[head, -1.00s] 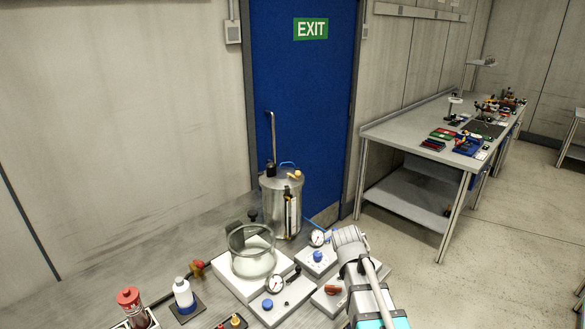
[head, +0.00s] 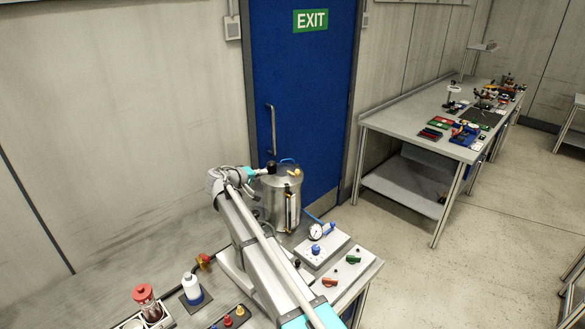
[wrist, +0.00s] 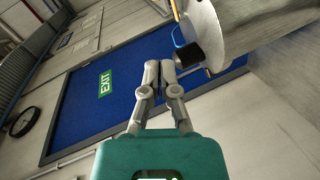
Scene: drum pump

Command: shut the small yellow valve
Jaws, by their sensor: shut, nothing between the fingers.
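A small yellow-orange piece, apparently the valve (head: 295,172), sits on top of the metal drum (head: 278,200) at its right side. In the wrist view, a yellow strip shows at the top edge beside the drum's metal wall (wrist: 260,20); I cannot tell if it is the valve. My gripper (head: 267,170) is shut and empty at the upper left of the drum. In the wrist view the gripper (wrist: 160,68) has its fingertips together beside a black cap (wrist: 187,55); I cannot tell if they touch it. The valve is to the right of my gripper.
A blue hose (head: 289,161) loops over the drum's top. A gauge (head: 315,231) stands on a plate in front. A red-capped bottle (head: 146,303) and a white bottle (head: 192,288) stand at the left. My arm covers much of the bench. The blue door (head: 300,100) is behind.

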